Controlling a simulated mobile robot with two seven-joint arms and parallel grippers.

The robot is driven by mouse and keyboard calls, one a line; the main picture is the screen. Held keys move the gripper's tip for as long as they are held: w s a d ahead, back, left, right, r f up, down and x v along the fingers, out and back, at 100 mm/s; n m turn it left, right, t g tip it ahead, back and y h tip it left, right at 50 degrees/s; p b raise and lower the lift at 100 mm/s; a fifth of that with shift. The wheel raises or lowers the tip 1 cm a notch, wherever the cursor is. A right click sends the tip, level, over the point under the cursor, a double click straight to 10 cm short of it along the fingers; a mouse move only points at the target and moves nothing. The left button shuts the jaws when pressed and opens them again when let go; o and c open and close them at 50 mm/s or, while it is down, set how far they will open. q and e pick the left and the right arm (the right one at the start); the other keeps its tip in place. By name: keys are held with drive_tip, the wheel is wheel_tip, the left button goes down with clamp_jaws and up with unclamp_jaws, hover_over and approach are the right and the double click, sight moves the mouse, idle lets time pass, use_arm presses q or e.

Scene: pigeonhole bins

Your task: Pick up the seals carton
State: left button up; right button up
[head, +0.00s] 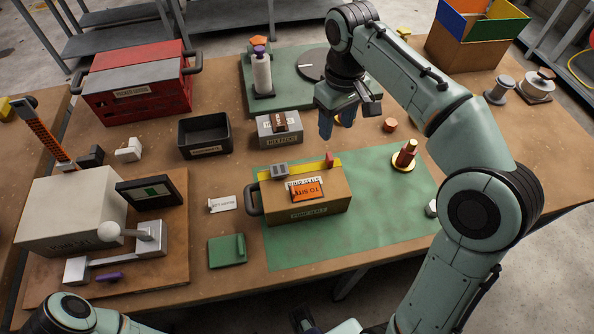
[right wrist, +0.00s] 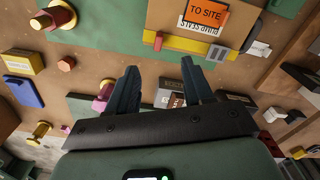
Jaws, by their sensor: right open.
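A small brown carton (head: 286,120) with a white label sits in a grey holder (head: 265,135) left of the table's middle. I take it for the seals carton, though its print is too small to read. My right gripper (head: 338,118) is open and empty, pointing down above the table, to the right of the carton in the head view. In the right wrist view the carton (right wrist: 172,98) shows between the two fingers, beyond them and apart from them; the gripper body hides its lower part. My left arm shows only at the bottom edge; its jaws cannot be made out.
A tan box with a handle (head: 330,205) and an orange card stands on a green mat (head: 390,220) in front of the holder. A black bin (head: 188,150) stands left of the holder. A brass spindle (head: 402,166) stands on the right. A bottle stands behind.

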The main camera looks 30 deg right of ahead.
drive_tip(key=b, duration=0.2)
hover_over(332, 158)
drive_tip(key=f, duration=0.7)
drive_tip(key=shift+s+a+f, duration=0.2)
drive_tip(key=shift+f, duration=0.15)
drive_tip(key=shift+w+d+f+b, duration=0.15)
drive_tip(key=shift+f+b, duration=0.15)
drive_tip(key=shift+f, duration=1.1)
drive_tip(key=shift+w+d+f+b, duration=0.1)
drive_tip(key=shift+f+b, duration=0.15)
drive_tip(key=shift+f, duration=1.1)
clamp_jaws()
drive_tip(key=shift+r, duration=0.1)
